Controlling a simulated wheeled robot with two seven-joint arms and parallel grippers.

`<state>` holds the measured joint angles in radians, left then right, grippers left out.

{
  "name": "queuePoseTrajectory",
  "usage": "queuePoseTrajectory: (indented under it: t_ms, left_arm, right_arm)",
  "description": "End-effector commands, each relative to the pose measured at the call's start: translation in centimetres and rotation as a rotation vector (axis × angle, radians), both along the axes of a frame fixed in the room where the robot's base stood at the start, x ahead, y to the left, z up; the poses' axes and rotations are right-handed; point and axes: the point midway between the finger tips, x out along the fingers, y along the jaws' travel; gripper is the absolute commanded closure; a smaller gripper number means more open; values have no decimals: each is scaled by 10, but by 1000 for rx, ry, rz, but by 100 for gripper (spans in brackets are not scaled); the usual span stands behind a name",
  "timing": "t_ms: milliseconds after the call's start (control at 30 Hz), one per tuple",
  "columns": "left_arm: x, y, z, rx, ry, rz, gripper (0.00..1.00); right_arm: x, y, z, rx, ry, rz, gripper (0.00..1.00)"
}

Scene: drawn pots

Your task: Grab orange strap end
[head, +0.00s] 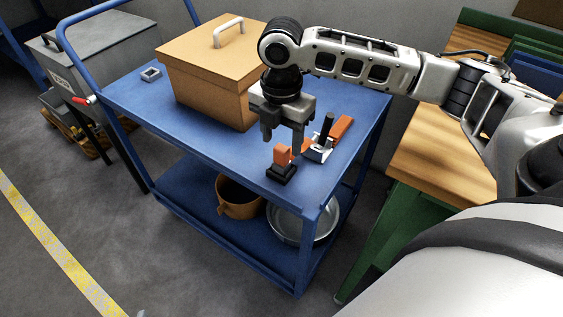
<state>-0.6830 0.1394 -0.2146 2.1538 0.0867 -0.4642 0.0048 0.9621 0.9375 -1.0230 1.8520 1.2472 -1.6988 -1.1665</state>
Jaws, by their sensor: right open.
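A ratchet buckle (318,151) in silver and black lies near the right front edge of the blue cart's top. An orange strap piece (341,128) runs back and to the right from it. A short orange strap end (282,155) stands upright in a small black block (281,173), just left of the buckle. My right gripper (282,139) points down above and slightly behind this upright piece. Its jaws are apart, with nothing seen between them. The fingertips appear close to the orange piece, but I cannot tell whether they touch. My left gripper is out of view.
A tan lidded box (205,85) stands on the cart (200,138) behind and left of my gripper. A small grey square part (150,74) lies at the left. The lower shelf holds a brown pot (239,200) and a metal bowl (300,228). A wooden bench (440,165) stands right.

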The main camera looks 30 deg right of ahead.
Motion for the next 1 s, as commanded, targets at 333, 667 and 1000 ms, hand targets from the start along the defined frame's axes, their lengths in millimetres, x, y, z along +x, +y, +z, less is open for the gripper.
queuePoseTrajectory:
  t_ms: [333,667,1000]
  left_arm:
    - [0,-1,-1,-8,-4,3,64]
    - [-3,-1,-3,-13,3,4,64]
    - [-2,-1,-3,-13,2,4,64]
  right_arm:
    - [-3,1,-39,0,2,0,47]
    - [-3,1,-56,1,-2,2,47]
    - [-3,1,-56,1,-2,1,99]
